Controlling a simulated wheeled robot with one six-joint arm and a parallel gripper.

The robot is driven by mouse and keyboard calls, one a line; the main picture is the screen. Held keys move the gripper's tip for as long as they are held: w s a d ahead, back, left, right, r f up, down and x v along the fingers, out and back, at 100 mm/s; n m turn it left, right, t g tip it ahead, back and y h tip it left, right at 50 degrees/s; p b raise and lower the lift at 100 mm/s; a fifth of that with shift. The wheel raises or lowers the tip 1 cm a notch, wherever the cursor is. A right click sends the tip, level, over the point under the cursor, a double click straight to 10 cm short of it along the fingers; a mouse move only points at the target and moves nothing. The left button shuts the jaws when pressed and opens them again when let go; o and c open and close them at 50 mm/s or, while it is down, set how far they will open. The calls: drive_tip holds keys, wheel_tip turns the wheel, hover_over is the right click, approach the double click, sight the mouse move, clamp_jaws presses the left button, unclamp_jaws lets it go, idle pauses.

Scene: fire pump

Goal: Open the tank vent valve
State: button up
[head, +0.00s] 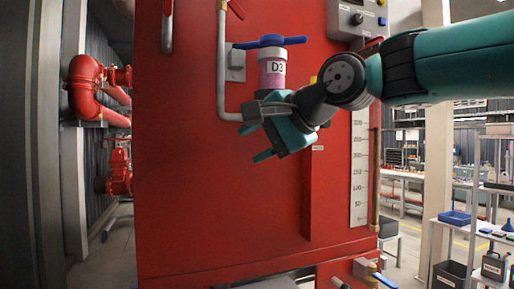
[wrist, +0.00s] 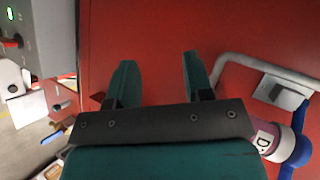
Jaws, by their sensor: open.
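A red tank (head: 220,210) fills the middle of the head view. On its upper front is a pink cylindrical fitting (head: 271,80) labelled D3, with a blue handle (head: 270,41) lying crosswise on top. The fitting and its blue handle (wrist: 294,150) also show at the lower right of the wrist view. I cannot tell which valve is the tank vent. My gripper (head: 249,143) is just below the D3 fitting, pointing left and down. Its fingers (wrist: 159,60) are apart with only the red tank face behind them. My gripper hides the fitting's lower end.
A grey control box (head: 357,20) is at upper right. A blue-handled valve (head: 382,278) is at lower right. The tank's lower left face is clear.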

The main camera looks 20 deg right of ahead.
drive_tip(key=shift+s+a+f, duration=0.1)
drive_tip(key=shift+s+f, duration=0.05)
drive_tip(key=shift+f, duration=0.25)
